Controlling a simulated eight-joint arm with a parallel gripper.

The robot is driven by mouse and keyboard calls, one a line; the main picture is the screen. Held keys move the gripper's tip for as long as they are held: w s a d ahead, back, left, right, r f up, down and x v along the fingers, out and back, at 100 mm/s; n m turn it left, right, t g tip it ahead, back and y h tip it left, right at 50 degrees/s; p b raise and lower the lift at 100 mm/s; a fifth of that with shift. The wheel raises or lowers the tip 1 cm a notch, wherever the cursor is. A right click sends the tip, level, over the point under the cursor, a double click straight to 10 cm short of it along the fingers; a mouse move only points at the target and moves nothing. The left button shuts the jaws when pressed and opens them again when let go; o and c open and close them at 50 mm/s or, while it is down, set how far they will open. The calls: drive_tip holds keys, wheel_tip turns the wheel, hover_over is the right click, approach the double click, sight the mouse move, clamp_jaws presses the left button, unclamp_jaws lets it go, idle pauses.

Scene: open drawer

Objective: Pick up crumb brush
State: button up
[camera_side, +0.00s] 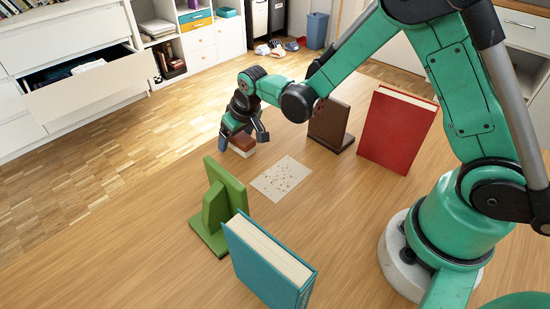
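The crumb brush (243,144) is a small reddish-brown block with a pale underside. It is at the far edge of the wooden table, beyond a white sheet with crumbs (282,179). My gripper (242,138) points down right over the brush. Its fingers are spread, one to the left and one to the right of the brush. The gripper hides part of the brush's top, and I cannot tell whether the fingers touch it.
A green bookend (229,200) and a teal book (268,262) stand at the front. A brown bookend (329,127) and a red book (396,130) stand to the right of the brush. An open drawer (88,88) is in the white cabinet behind, at left.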

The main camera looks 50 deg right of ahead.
clamp_jaws()
wheel_tip(320, 180, up, 20)
drive_tip(key=shift+r, duration=0.25)
idle(0.4)
